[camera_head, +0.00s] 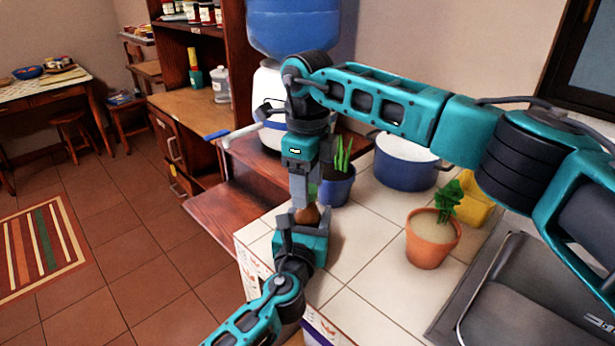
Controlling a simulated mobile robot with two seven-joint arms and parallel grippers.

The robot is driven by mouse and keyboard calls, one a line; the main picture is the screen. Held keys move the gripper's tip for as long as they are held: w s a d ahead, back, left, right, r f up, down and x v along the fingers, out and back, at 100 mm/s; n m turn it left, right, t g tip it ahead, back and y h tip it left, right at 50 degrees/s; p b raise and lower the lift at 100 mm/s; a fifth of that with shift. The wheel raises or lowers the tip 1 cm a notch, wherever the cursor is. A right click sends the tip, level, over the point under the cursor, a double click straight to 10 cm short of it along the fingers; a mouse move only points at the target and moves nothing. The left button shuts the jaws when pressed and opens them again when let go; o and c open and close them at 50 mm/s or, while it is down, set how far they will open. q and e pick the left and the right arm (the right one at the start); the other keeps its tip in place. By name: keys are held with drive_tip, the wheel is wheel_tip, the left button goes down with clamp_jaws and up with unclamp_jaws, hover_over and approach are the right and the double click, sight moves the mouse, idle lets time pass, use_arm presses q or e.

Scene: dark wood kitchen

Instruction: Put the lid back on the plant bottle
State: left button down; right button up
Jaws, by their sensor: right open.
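My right gripper (302,198) points down from above and is open, its fingertips close to a small brown rounded object (308,214). My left gripper (300,222) comes up from below at the same place, with its fingers around or beside the lower part of that object. Whether the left fingers are closed on it is hidden. The brown object may be part of the bottle or its lid; I cannot tell. No plant bottle or separate lid can be made out clearly.
A blue pot with a green plant (338,188) stands just behind the grippers on the white tiled counter (370,265). A terracotta pot (432,243), a blue-and-white cooking pot (405,168), a yellow object (478,203) and a sink (530,300) lie to the right.

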drive_tip(key=shift+c, duration=0.2)
clamp_jaws()
drive_tip(key=shift+o, duration=0.9)
unclamp_jaws()
wheel_tip(320, 180, up, 12)
use_arm(q)
drive_tip(key=shift+c, duration=1.1)
unclamp_jaws()
